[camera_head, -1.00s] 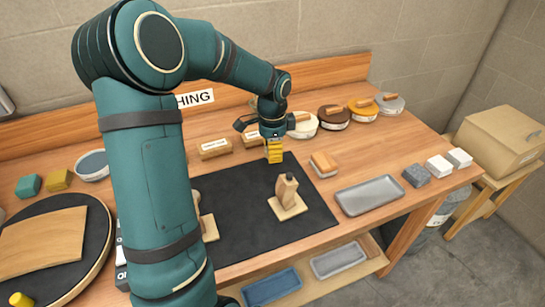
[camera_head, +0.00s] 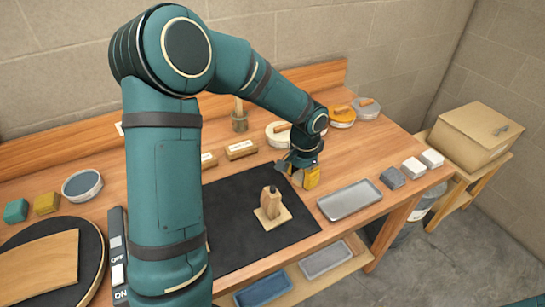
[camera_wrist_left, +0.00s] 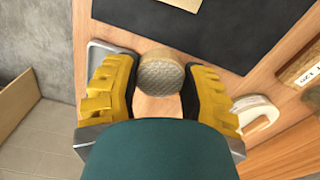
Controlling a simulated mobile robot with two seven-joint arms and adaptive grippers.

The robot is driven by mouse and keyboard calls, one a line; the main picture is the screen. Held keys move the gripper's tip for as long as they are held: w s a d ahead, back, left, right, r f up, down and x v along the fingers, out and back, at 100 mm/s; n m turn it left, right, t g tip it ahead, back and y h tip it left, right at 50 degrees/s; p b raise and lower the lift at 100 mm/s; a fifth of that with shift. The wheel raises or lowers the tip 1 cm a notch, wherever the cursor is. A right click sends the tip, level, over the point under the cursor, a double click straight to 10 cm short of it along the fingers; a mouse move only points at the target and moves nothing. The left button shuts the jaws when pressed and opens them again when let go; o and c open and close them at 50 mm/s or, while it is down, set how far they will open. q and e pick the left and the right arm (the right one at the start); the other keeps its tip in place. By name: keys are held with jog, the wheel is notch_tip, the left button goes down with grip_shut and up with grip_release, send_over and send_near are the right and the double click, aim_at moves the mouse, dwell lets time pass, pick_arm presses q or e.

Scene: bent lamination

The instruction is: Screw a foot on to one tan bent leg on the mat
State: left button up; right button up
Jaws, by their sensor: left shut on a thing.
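My left gripper (camera_head: 305,178) is low beside the right edge of the black mat (camera_head: 230,235). In the wrist view its yellow fingers (camera_wrist_left: 160,92) are shut on a tan block with a grey textured round face (camera_wrist_left: 158,72); the head view mostly hides this block. An upright tan piece with a dark top (camera_head: 270,200) stands on a square tan base (camera_head: 273,217) on the mat, apart from the gripper. My left arm hides the mat's left part. My right gripper is out of view.
A grey tray (camera_head: 349,200) lies right of the mat, close to the gripper. Small dark and white blocks (camera_head: 413,167) stand further right. A black turntable (camera_head: 95,240) with a curved tan panel (camera_head: 40,262) is at left.

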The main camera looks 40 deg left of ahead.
pick_arm(q)
jog(key=d+n+p, duration=0.2)
jog(key=d+n, duration=0.1)
jog(key=d, duration=0.5)
jog(key=shift+s+r, duration=0.25)
jog(key=shift+s, duration=0.05)
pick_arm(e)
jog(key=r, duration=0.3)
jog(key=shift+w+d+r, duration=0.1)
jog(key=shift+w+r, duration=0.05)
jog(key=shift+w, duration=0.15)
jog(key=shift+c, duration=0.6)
